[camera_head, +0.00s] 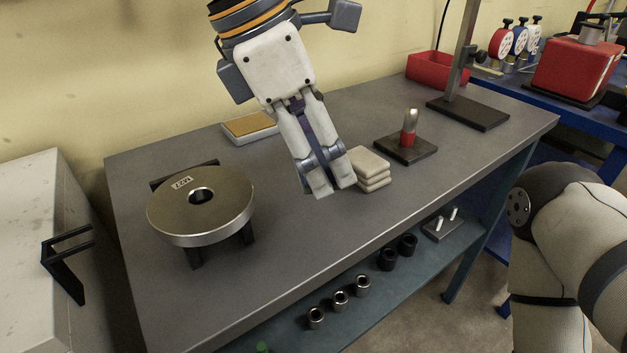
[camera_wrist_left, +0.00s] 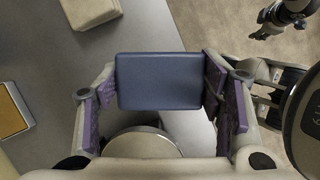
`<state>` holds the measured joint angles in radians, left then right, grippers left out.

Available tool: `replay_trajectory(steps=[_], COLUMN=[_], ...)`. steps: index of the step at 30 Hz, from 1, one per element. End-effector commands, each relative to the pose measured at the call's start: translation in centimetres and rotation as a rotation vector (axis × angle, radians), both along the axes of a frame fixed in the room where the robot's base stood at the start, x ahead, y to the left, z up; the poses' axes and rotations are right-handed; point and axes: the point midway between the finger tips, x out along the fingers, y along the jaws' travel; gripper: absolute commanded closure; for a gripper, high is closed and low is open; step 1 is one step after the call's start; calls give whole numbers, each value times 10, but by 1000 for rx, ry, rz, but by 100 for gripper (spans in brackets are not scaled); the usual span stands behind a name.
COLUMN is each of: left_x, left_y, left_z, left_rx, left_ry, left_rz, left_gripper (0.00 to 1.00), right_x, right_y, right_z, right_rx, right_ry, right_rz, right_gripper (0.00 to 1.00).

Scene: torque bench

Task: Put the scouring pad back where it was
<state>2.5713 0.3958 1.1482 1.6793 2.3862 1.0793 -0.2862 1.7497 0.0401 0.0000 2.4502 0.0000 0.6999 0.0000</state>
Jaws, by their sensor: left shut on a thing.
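My left gripper (camera_head: 328,190) hangs over the middle of the grey bench, fingers pointing down. In the left wrist view it (camera_wrist_left: 165,92) is shut on a flat blue-grey rectangular block, which I take for the scouring pad (camera_wrist_left: 160,82); its two short ends lie between the purple finger pads. In the head view the fingers largely hide the pad. At the upper right of the left wrist view is a grey jointed part that looks like my right gripper (camera_wrist_left: 285,18); its jaws are unclear.
A round metal disc (camera_head: 175,222) stands on black supports at left. A tan-topped block (camera_head: 249,124) lies at the back. Beige pads (camera_head: 371,164) are stacked close right of my left gripper. Beyond are a red-collared post (camera_head: 409,128), a stand (camera_head: 465,112) and a red bin (camera_head: 434,72). The bench front is clear.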

Motion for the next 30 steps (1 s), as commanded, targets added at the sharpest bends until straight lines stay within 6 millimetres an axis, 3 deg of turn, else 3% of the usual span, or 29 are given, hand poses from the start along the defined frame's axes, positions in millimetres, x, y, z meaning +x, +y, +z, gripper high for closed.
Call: replay_trajectory(steps=[1, 3, 12, 18, 29, 30], left_x=[17, 33, 69, 69, 69, 69], left_y=[0, 1, 1, 2, 2, 2], left_z=[-15, -31, -71, -98, -102, -101], left_rx=[0, 2, 0, 1, -1, 0], left_ry=[14, 13, 5, -1, -2, -1], left_rz=[4, 1, 2, 0, 2, 2], left_gripper=[64, 64, 64, 64, 64, 29], right_x=[-6, -9, -16, -16, -15, -15], right_y=[0, 0, 0, 0, 0, 0], right_z=[-6, -9, -16, -16, -15, -15], right_rx=[0, 0, -1, -1, -1, -1], right_ry=[22, 34, 57, 55, 53, 54], right_rz=[0, 0, 1, 1, 2, 2], right_gripper=[60, 60, 60, 60, 60, 60])
